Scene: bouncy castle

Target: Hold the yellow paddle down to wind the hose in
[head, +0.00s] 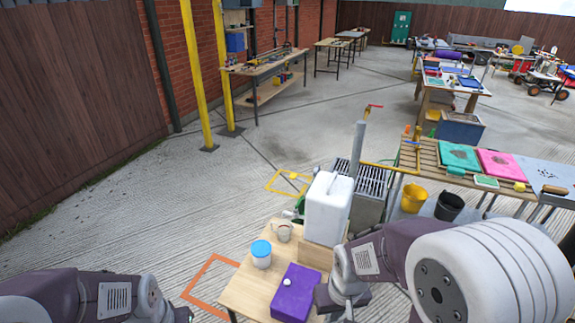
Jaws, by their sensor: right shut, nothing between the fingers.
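A small yellow piece (293,176) shows at the yellow floor square beyond the wooden table. It may be the paddle, but it is too small to tell. A green part (299,206) shows behind the table, left of the white jerrycan; I cannot tell whether it belongs to the hose. My right gripper (343,304) is at the bottom of the view, by the right side of the purple box, shut and empty, far from the yellow piece.
The near wooden table (245,291) bears the white jerrycan (328,208), a blue-lidded tub (261,254), a cup (284,232) and the purple box (294,293). A grated metal stand (371,207) is behind. Open concrete lies to the left.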

